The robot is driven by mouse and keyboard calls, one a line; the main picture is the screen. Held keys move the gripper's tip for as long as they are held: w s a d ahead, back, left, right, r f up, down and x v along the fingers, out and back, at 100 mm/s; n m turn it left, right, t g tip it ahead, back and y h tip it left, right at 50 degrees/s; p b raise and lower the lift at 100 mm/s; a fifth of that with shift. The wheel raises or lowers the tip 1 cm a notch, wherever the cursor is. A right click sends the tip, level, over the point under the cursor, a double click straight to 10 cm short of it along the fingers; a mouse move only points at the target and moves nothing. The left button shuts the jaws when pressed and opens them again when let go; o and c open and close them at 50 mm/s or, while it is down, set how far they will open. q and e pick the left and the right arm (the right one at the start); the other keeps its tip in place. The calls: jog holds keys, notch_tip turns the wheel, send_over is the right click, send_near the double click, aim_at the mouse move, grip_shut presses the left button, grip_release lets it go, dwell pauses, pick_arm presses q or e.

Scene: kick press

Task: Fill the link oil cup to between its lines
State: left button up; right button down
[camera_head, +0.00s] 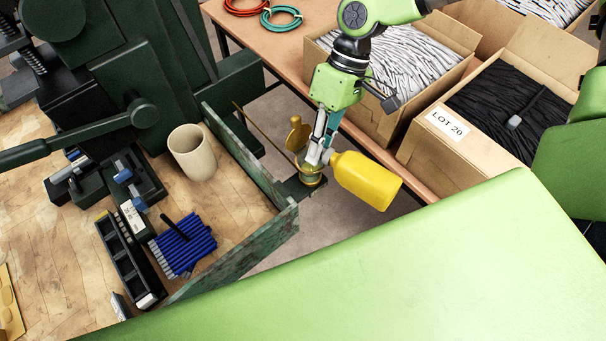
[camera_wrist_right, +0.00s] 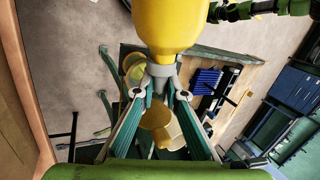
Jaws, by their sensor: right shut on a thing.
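My right gripper (camera_head: 319,152) is shut on a yellow oil bottle (camera_head: 367,181). The bottle is tipped over, its body to the right and its spout end at the left, just above the link oil cup (camera_head: 311,178). The oil level and the cup's lines cannot be made out. In the right wrist view the fingers (camera_wrist_right: 163,92) close around the bottle's grey neck, below its yellow body (camera_wrist_right: 168,25). My left gripper is not in view.
Cartons of white (camera_head: 400,62) and black (camera_head: 505,105) strips stand behind the bottle.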

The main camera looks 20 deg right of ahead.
jog(key=shift+f, duration=0.1)
dwell(0.3)
jog(key=shift+s+d+f+g, duration=0.1)
jog(key=shift+f+g, duration=0.1)
jog(key=shift+g, duration=0.2)
